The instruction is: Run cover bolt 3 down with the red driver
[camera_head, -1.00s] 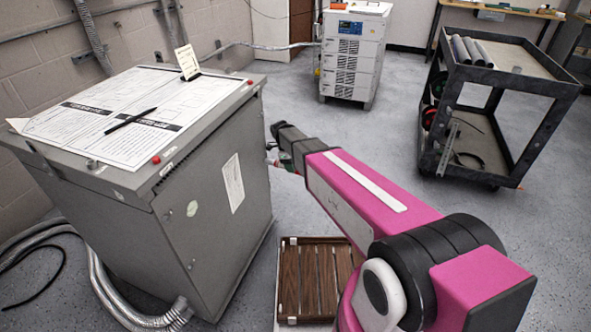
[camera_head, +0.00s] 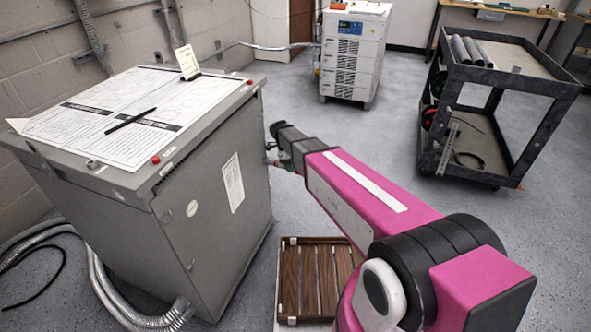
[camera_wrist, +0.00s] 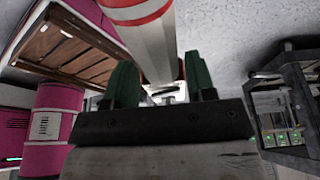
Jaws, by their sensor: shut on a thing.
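My gripper (camera_wrist: 162,78) has its green fingers on either side of a pale cylinder with red bands, which I take to be the red driver (camera_wrist: 150,42). It is shut on it. In the head view, the gripper (camera_head: 285,160) is partly hidden by my pink arm, beside the right side of the grey cabinet (camera_head: 185,215); whether it touches the cabinet is unclear. The driver's tip is not visible. Red dots (camera_head: 155,159) and a small round fitting (camera_head: 92,164) show on the cabinet top. I cannot tell which is cover bolt 3.
Papers (camera_head: 110,115), a black pen (camera_head: 130,120) and an upright card (camera_head: 187,62) are on the cabinet. A wooden slatted crate (camera_head: 318,240) is on the floor. A black cart (camera_head: 505,110) stands right, a white unit (camera_head: 352,55) behind. Floor between is clear.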

